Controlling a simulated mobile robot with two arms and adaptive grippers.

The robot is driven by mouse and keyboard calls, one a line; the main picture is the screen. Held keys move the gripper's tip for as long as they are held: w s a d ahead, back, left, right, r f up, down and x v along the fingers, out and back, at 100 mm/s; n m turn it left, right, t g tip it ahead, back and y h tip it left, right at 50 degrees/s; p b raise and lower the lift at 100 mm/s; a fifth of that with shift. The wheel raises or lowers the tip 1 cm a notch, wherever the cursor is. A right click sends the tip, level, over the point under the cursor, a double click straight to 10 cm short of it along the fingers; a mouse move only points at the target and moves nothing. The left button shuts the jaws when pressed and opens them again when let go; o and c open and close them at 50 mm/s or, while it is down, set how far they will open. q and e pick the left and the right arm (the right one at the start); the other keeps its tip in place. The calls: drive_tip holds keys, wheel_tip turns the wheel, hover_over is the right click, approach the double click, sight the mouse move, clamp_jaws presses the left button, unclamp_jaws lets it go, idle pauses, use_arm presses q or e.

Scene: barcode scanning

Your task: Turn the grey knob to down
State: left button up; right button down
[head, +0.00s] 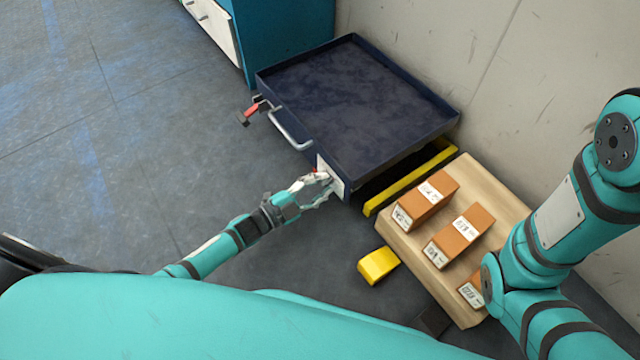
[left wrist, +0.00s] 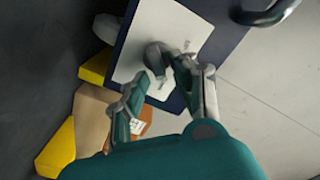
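The grey knob (left wrist: 155,55) sits on a white panel (left wrist: 150,22) in the left wrist view. The panel (head: 338,184) is on the end of the dark blue cart in the head view, where I cannot make out the knob clearly behind the fingers. My left gripper (head: 325,187) is close in front of the panel. Its fingers are apart and empty, with their tips near the knob in the left wrist view (left wrist: 157,80); I cannot tell whether they touch it. My right gripper is not in view; only its arm shows at the right.
The dark blue cart (head: 350,95) has a raised rim and a grey handle (head: 290,132). A red-handled part (head: 249,113) sticks out beside it. A wooden board (head: 395,237) holds orange-brown labelled boxes (head: 427,202). A yellow block (head: 378,266) lies nearby. Open floor is at left.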

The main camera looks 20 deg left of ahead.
use_arm(q)
drive_tip(key=shift+o, duration=0.3)
drive_tip(key=shift+a, duration=0.1)
drive_tip(key=v, duration=1.2)
